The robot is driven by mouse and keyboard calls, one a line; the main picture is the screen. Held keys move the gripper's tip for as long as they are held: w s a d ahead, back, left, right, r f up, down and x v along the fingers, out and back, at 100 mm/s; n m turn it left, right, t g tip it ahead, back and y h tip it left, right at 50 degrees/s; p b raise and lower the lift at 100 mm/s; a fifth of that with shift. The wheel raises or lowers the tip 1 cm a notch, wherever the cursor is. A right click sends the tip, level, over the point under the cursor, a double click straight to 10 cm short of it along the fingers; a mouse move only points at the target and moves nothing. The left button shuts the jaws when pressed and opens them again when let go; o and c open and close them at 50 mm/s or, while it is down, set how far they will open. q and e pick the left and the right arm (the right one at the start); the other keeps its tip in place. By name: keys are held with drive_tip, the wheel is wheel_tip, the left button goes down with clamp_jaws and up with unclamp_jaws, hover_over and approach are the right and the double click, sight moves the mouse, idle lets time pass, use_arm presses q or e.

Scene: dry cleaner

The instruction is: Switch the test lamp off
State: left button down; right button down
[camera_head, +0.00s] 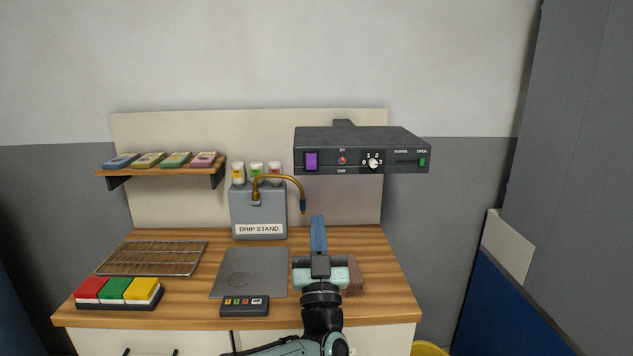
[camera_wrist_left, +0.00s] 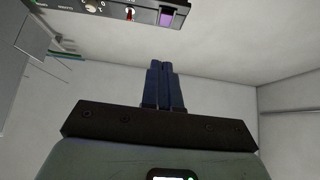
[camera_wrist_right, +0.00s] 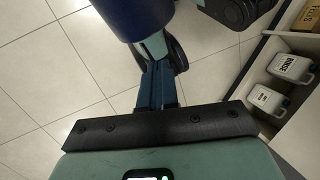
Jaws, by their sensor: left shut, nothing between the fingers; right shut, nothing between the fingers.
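A dark box-shaped lamp unit (camera_head: 361,140) is mounted on the back panel above the counter. Its front carries a purple rocker (camera_head: 311,161), a small red control (camera_head: 342,160), a white dial (camera_head: 373,162) numbered from 0 and a green slider (camera_head: 421,162). I cannot tell whether it is lit. My left gripper (camera_head: 318,217) is shut and empty, pointing up below the unit's left half, apart from it. In the left wrist view the purple rocker (camera_wrist_left: 167,16) shows just beyond the fingertips (camera_wrist_left: 167,66). My right gripper (camera_wrist_right: 157,72) is shut and empty, over the tiled floor.
A grey drip stand (camera_head: 258,214) with a brass spout (camera_head: 282,178) stands left of my left gripper. A shelf (camera_head: 162,171) with packets hangs further left. The counter holds a wire rack (camera_head: 152,258), coloured blocks (camera_head: 117,290), a grey mat (camera_head: 250,272) and a brush (camera_head: 354,280).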

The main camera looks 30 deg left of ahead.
sight(314, 170)
use_arm(q)
drive_tip(key=p+x, duration=0.1)
drive_tip(key=x, duration=0.3)
drive_tip(key=f+p+x, duration=0.1)
drive_tip(key=x, duration=0.3)
drive_tip(key=w+p+x, duration=0.1)
drive_tip(key=p+x, duration=0.1)
drive_tip(key=x, duration=0.2)
drive_tip(key=shift+w+a+f, duration=0.15)
drive_tip(key=shift+a+f, duration=0.2)
drive_tip(key=shift+w+a+f, duration=0.1)
drive_tip(key=shift+w+a, duration=0.1)
drive_tip(key=shift+w, duration=0.15)
drive_tip(key=shift+w+a+f+t+y+b, duration=0.3)
drive_tip(key=shift+w+f+t+b, duration=0.25)
drive_tip(key=shift+b, duration=0.55)
drive_tip(key=shift+r+p, duration=0.2)
drive_tip(key=shift+p, duration=0.1)
drive_tip(key=shift+s+r, duration=0.15)
